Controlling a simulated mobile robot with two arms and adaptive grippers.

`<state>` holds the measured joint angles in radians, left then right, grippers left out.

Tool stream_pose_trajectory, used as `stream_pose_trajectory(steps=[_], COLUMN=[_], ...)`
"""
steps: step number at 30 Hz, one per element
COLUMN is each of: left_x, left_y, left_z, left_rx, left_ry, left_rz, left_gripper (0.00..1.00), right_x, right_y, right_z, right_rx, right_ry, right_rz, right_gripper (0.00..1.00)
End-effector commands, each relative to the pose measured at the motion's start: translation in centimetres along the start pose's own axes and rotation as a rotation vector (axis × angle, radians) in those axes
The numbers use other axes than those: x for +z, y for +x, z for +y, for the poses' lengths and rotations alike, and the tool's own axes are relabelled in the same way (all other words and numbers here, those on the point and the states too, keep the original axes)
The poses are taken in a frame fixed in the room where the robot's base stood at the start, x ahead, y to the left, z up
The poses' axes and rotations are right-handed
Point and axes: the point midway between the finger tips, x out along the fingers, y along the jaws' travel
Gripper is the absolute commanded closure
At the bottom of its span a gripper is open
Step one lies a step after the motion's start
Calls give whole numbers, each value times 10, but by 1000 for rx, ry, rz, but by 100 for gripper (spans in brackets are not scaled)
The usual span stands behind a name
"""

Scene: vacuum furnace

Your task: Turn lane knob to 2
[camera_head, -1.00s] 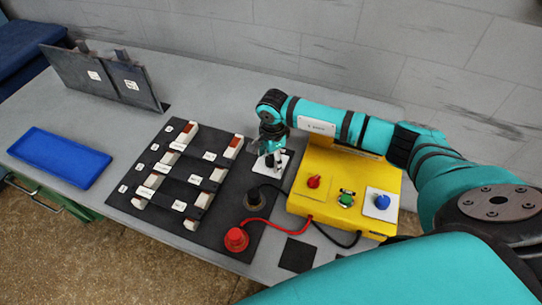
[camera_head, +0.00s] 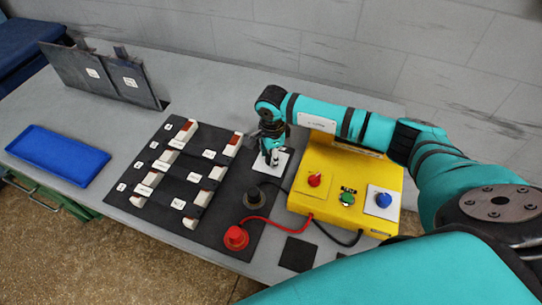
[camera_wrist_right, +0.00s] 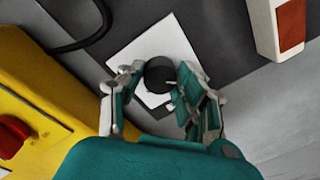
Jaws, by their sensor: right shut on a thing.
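The lane knob (camera_wrist_right: 160,70) is a dark round knob on a white square plate (camera_wrist_right: 122,50) in the right wrist view. My right gripper (camera_wrist_right: 161,82) has its fingers on both sides of the knob and is shut on it. A small light pointer mark shows at the knob's edge; I cannot read a number there. In the head view my right gripper (camera_head: 271,158) is over the white plate (camera_head: 284,163) and hides most of the knob. My left gripper is not in view.
A yellow control box (camera_head: 332,205) with red, green and blue knobs stands just right of the plate. A black mat (camera_head: 232,235) with labelled dark bars and white blocks lies to the left. Red (camera_head: 236,238) and black (camera_head: 254,198) round plugs have cables. A blue tray (camera_head: 60,157) lies far left.

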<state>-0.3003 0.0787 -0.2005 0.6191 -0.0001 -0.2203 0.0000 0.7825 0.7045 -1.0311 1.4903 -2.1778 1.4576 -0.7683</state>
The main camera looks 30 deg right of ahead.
Motion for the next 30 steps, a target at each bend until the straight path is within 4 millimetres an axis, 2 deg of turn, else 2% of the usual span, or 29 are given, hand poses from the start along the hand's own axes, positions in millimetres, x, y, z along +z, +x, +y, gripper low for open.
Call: stream_pose_trajectory(steps=[15, 22, 30], left_x=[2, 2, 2], left_y=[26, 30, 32], left_z=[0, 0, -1], left_rx=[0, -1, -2], left_ry=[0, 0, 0], left_rz=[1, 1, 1], left_gripper=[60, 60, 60], right_x=[0, 0, 0], right_y=[1, 0, 0], right_z=[-1, -1, -2], right_rx=[-2, -2, -2], right_ry=[388, 492, 535], right_rz=[22, 27, 30], right_gripper=[97, 97, 97])
